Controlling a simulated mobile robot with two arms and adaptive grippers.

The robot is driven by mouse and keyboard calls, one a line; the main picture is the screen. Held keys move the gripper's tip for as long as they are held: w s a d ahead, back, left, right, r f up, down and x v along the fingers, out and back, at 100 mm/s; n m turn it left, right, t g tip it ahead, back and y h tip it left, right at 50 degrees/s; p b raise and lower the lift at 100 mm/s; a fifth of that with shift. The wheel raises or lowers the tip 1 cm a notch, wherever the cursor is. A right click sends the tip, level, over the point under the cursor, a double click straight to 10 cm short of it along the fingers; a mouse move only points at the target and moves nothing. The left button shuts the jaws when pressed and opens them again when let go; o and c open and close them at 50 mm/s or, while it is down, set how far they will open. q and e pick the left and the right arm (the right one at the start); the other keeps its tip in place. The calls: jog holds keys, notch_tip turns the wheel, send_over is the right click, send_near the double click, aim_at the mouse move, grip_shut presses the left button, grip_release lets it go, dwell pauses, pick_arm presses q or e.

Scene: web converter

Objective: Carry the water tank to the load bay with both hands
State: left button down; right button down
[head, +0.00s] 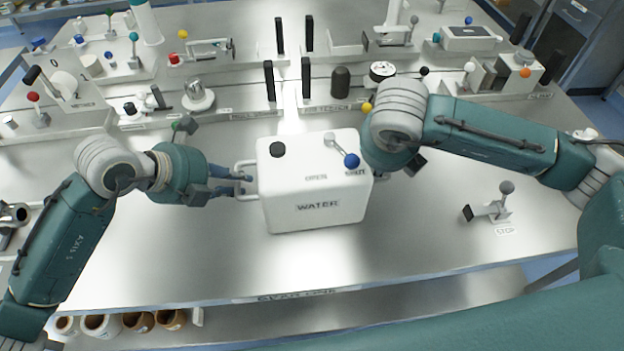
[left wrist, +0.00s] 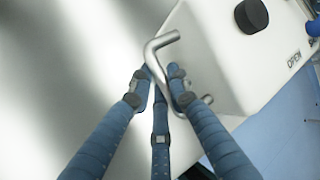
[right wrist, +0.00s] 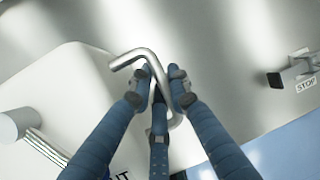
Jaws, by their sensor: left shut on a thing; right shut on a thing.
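The white water tank (head: 315,190), a box marked WATER with a black cap and a blue-knobbed lever on top, is upright over the middle of the steel bench. My left gripper (head: 243,181) is shut on its left metal handle (left wrist: 160,44). My right gripper (right wrist: 163,78) is shut on the right metal handle (right wrist: 135,55); in the head view my wrist mostly hides this grip. I cannot tell whether the tank's underside touches the bench. I cannot make out a load bay label.
The steel bench (head: 430,240) is clear in front of the tank. A small stop lever (head: 494,205) stands to the right. Black upright posts (head: 306,78) and a dark dome (head: 341,82) stand behind the tank. Several rolls (head: 138,321) sit on the shelf below.

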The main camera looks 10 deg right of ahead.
pick_arm(q)
jog(key=shift+w+r, duration=0.3)
pick_arm(e)
jog(key=shift+w+r, duration=0.25)
